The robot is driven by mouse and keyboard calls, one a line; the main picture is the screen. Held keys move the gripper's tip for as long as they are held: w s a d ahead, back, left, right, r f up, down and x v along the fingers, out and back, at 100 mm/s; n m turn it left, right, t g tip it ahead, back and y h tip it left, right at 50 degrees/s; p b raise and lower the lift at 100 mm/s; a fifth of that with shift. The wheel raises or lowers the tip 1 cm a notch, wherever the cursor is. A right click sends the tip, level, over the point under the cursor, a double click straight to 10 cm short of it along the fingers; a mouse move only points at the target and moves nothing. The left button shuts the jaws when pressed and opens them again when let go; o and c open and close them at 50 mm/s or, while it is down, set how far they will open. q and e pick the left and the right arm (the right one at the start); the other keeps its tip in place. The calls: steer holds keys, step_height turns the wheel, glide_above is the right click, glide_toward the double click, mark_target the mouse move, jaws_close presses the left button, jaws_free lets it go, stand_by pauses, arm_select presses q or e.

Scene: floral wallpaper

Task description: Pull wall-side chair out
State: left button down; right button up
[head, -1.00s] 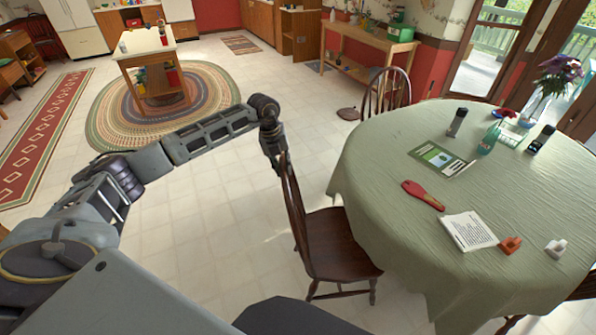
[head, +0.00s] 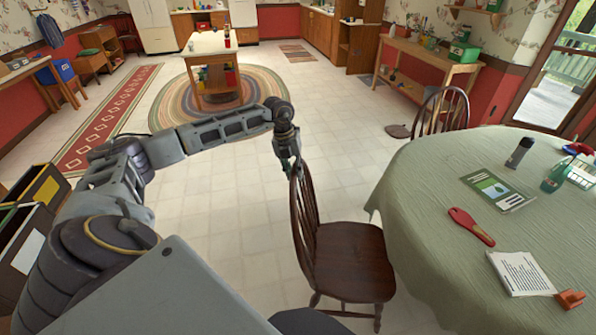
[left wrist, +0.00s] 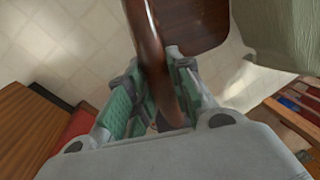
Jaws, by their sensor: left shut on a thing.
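A dark wooden chair (head: 352,262) with a spindle back stands on the tiled floor, left of the round table (head: 440,200) with its green cloth. Its seat shows almost whole, beside the cloth's edge. My left gripper (head: 290,165) is shut on the top of the chair's back. In the left wrist view, the green-padded fingers of the left gripper (left wrist: 160,105) sit on both sides of the curved wooden chair back (left wrist: 150,50), with the seat (left wrist: 195,22) beyond. A second dark chair (head: 442,112) stands at the table's far side, near the wall. My right gripper is not in view.
The floor (head: 230,240) left of the held chair is clear. A wooden side table (head: 430,55) stands along the far right wall. A kitchen island (head: 208,45) stands on an oval rug at the back. Dark bins (head: 28,220) stand at the far left.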

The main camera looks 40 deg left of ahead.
arm_select(q)
steer(key=shift+a, duration=0.15)
steer(key=c, duration=1.3)
jaws_free()
steer(key=shift+s, duration=0.1)
steer(key=shift+s+a+r, duration=0.2)
steer(key=shift+a+r, duration=0.15)
steer(key=shift+r, duration=1.6)
steer(key=shift+s+a+r, duration=0.2)
steer(key=shift+a+r, duration=0.1)
steer(key=shift+r, duration=1.65)
steer(key=shift+s+a+r, duration=0.2)
steer(key=shift+a+r, duration=0.15)
steer(key=shift+r, duration=1.6)
